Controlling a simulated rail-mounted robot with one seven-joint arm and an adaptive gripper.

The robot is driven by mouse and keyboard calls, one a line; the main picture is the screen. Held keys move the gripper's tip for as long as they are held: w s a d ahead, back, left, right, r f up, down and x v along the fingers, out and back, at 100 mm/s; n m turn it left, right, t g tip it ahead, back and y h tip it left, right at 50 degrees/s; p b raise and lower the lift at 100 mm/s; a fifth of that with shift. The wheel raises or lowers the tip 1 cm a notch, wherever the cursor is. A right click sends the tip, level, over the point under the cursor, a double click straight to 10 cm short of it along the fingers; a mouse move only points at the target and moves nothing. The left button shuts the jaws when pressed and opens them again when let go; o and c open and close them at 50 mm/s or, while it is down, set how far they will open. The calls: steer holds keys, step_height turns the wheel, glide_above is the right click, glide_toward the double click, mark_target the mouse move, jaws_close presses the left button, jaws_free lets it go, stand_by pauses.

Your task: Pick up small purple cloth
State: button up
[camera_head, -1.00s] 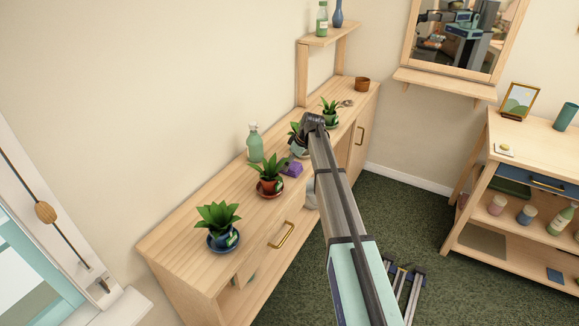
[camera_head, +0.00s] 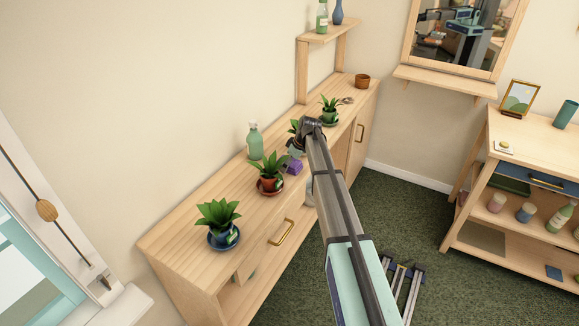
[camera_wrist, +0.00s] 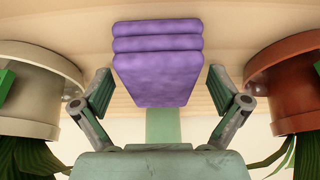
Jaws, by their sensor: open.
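The small purple cloth (camera_head: 294,167) lies folded on the wooden cabinet, between the terracotta-potted plant (camera_head: 270,184) and a pale-potted plant partly hidden by my arm. In the wrist view the cloth (camera_wrist: 158,75) shows as stacked folds, centred between my fingers. My gripper (camera_wrist: 158,92) is open, with one finger on each side of the cloth and a narrow gap at each side. It holds nothing. In the head view my gripper is mostly hidden behind my wrist and the plant; a dark part of it shows by the cloth.
In the wrist view a cream pot (camera_wrist: 38,95) stands close at left and a terracotta pot (camera_wrist: 290,85) close at right. A green bottle (camera_head: 254,142) stands near the wall. A blue-potted plant (camera_head: 223,235) is at the cabinet's near end.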

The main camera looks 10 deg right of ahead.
steer(key=c, duration=1.2)
steer(key=shift+r, duration=0.1)
steer(key=shift+r+p, duration=0.15)
steer(key=shift+p, duration=0.15)
step_height(320, 180, up, 20)
steer(key=b, duration=0.4)
steer(key=shift+o, duration=0.4)
